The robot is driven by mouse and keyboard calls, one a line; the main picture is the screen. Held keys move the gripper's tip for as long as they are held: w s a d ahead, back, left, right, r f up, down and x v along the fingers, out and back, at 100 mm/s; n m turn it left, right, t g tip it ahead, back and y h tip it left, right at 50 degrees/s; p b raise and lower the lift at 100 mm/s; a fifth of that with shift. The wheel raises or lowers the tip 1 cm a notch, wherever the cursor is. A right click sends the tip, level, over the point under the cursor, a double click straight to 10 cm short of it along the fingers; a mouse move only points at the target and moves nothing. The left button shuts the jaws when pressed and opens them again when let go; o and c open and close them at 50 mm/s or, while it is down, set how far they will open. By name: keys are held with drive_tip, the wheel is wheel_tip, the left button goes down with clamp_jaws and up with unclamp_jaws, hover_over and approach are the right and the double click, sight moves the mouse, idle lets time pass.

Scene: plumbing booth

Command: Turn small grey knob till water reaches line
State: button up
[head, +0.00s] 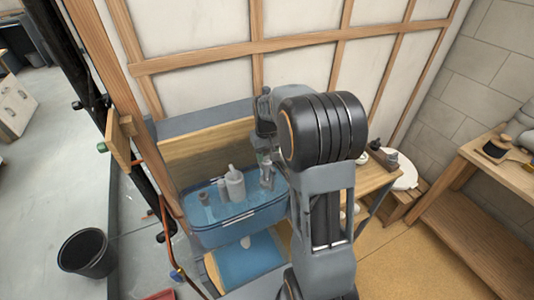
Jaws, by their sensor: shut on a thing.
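My gripper (266,176) points down at the right back of a blue tub (240,232), in front of a wooden backboard. It is shut on a small grey part, which looks like the small grey knob; the fingers mostly cover it. Bluish water (228,211) shows inside the tub. A grey cylindrical fitting (235,186) stands upright in the tub, left of my gripper, with smaller grey pieces beside it. I cannot make out a fill line, and my arm hides the tub's right end.
A black bucket (84,252) stands on the floor at left. A dark post and an orange hose (168,232) run beside the tub's left. A wooden bench (500,160) stands at right. A small wooden table (378,180) is behind my arm.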

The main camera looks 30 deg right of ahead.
idle(0.4)
drive_tip(key=o, duration=0.9)
wheel_tip(320, 180, up, 14)
drive_tip(key=shift+f, duration=0.1)
idle(0.5)
approach(266, 155)
drive_tip(key=s, duration=0.2)
drive_tip(key=shift+s+a+f+n+t, duration=0.2)
drive_tip(key=shift+s+a+t, duration=0.45)
drive_tip(key=shift+s+a, duration=1.45)
drive_tip(key=shift+s+a+f+t, duration=0.25)
drive_tip(key=shift+s+a+t, duration=0.6)
drive_tip(key=shift+s, duration=2.3)
drive_tip(key=shift+s+a+f+n+t, duration=0.1)
drive_tip(key=shift+s+a+f+t, duration=0.25)
drive_tip(key=shift+s+a, duration=1.9)
